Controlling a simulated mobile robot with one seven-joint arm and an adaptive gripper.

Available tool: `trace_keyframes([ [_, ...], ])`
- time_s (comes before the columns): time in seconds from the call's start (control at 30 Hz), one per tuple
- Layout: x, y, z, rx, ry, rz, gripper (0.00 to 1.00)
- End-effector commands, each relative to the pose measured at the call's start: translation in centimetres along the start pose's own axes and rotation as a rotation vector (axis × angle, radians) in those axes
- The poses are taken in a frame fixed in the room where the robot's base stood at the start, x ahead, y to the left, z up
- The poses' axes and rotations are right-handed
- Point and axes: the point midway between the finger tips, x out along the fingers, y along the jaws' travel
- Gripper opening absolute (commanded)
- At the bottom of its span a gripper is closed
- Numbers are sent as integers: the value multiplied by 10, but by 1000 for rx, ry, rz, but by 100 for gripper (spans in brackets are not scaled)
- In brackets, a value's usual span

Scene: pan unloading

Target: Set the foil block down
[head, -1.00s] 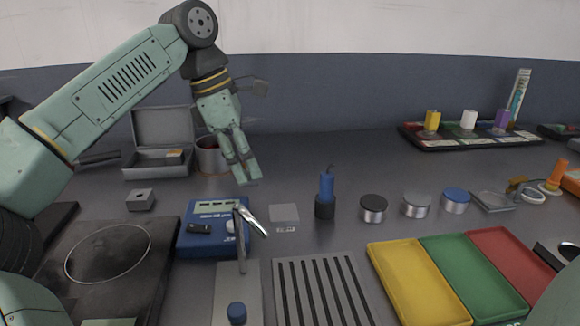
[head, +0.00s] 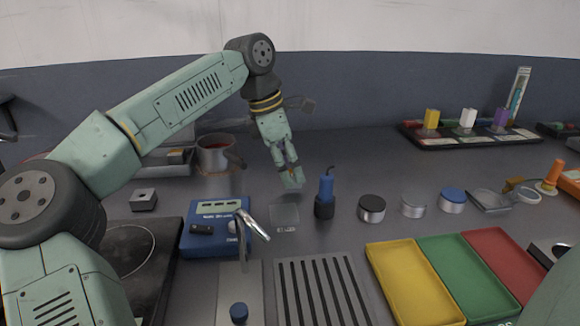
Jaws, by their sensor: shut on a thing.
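My gripper (head: 291,181) is in the head view, pointing down above the table, behind and a little left of the blue upright tool. It is shut on the foil block, which is mostly hidden between the fingers, so its shape cannot be told. A small square grey pad (head: 285,214) with a label at its front lies flat on the table below and in front of the fingertips. The gripper is above the table, apart from the pad as far as I can tell.
A pot (head: 214,153) is behind left. Yellow (head: 400,285), green and red trays lie front right.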

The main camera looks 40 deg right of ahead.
Motion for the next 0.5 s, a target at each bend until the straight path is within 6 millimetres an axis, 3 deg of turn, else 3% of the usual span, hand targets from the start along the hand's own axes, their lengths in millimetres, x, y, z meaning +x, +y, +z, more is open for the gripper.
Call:
trace_keyframes([
  [0.33, 0, 0, 0, 1, 0, -1, 49],
  [0.5, 0, 0, 0, 1, 0, -1, 49],
])
